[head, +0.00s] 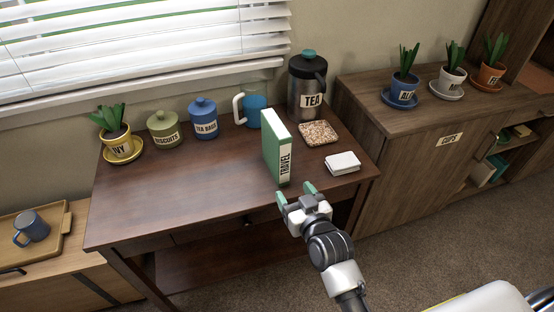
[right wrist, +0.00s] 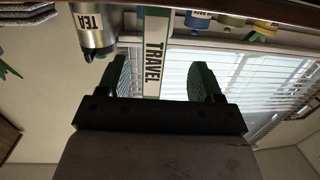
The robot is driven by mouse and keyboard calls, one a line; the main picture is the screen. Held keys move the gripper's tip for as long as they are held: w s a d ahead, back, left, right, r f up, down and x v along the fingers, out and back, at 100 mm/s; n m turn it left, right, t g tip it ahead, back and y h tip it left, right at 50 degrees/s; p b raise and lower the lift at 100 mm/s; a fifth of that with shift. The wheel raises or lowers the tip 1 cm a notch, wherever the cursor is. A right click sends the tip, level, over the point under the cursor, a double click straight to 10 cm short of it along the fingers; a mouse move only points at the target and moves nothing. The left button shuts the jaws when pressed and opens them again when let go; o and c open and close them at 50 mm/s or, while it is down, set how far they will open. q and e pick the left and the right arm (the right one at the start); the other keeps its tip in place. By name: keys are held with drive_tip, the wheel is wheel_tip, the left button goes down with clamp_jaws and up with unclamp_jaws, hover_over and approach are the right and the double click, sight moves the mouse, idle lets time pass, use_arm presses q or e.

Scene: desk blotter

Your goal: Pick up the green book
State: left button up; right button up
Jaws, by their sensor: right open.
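The green book (head: 276,147), with TRAVEL on its white spine label, stands upright near the front edge of the brown desk. My right gripper (head: 296,194) is open in front of the desk edge, just below and to the right of the book, its fingers pointing toward it. In the right wrist view the book (right wrist: 154,55) shows between the two open fingers of the right gripper (right wrist: 158,78), beyond them; nothing is held. My left gripper is in neither view.
Right of the book lie a white stack (head: 342,163) and a speckled coaster (head: 318,133). Behind stand a TEA flask (head: 305,95), a blue pitcher (head: 254,104), two canisters and a potted plant (head: 117,140). The desk (head: 190,195) left of the book is clear.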

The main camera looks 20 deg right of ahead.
sight(283, 161)
drive_tip(key=shift+t, duration=0.8)
drive_tip(key=w+r, duration=0.3)
drive_tip(key=w+r+b, duration=0.1)
drive_tip(key=w, duration=0.1)
drive_tip(key=shift+a+r, duration=0.2)
drive_tip(key=shift+a, duration=0.05)
drive_tip(key=w, duration=0.5)
drive_tip(key=shift+w+b, duration=0.35)
drive_tip(key=shift+w, duration=0.05)
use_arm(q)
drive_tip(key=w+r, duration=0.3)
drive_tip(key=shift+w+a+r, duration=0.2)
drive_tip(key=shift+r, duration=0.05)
use_arm(e)
drive_tip(key=c, duration=1.1)
drive_tip(key=shift+r, duration=0.1)
drive_tip(key=shift+c, duration=0.6)
drive_tip(key=shift+r, duration=0.1)
